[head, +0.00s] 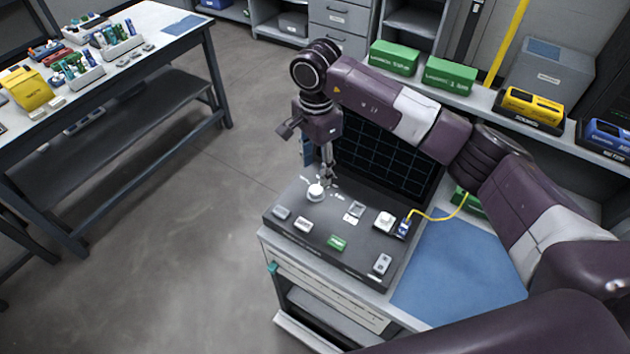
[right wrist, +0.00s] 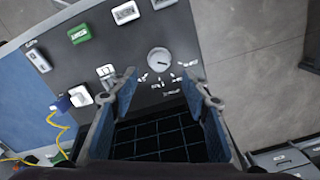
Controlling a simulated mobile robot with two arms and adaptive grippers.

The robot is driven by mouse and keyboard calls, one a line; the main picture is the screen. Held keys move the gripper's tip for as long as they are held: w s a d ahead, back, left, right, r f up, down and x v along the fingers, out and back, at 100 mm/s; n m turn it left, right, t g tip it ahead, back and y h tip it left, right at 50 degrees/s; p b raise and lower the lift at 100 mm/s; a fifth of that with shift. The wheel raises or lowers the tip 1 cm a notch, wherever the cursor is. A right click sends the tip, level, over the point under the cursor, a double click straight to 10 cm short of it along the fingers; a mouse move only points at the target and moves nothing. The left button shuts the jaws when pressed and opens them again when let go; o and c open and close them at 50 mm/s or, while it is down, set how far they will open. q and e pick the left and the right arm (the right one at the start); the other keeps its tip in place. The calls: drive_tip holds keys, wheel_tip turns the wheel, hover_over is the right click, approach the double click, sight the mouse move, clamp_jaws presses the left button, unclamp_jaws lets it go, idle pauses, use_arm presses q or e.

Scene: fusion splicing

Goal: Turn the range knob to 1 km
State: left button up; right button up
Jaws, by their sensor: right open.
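The range knob (head: 316,191) is a round white dial on the dark sloped panel of the test instrument (head: 318,227), near its back left. In the right wrist view the knob (right wrist: 158,60) has small white labels around one side, too small to read, so its setting cannot be told. My right gripper (head: 327,176) points down just above and behind the knob. In the right wrist view my right gripper (right wrist: 158,76) is open and empty, with the knob beyond the gap between its fingertips. The fingers appear apart from the knob. My left gripper is not in view.
The instrument's dark gridded screen (head: 385,155) stands upright behind the panel, close to my right arm. A yellow cable (head: 437,215) runs from a blue plug (head: 404,229) at the panel's right. A blue mat (head: 455,270) lies clear to the right. White and green buttons sit on the panel.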

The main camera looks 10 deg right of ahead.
sight(316, 189)
wheel_tip(316, 189, down, 7)
drive_tip(key=shift+f+p, duration=0.2)
drive_tip(key=shift+p, duration=0.85)
drive_tip(key=c, duration=1.2)
drive_tip(key=shift+o, duration=0.2)
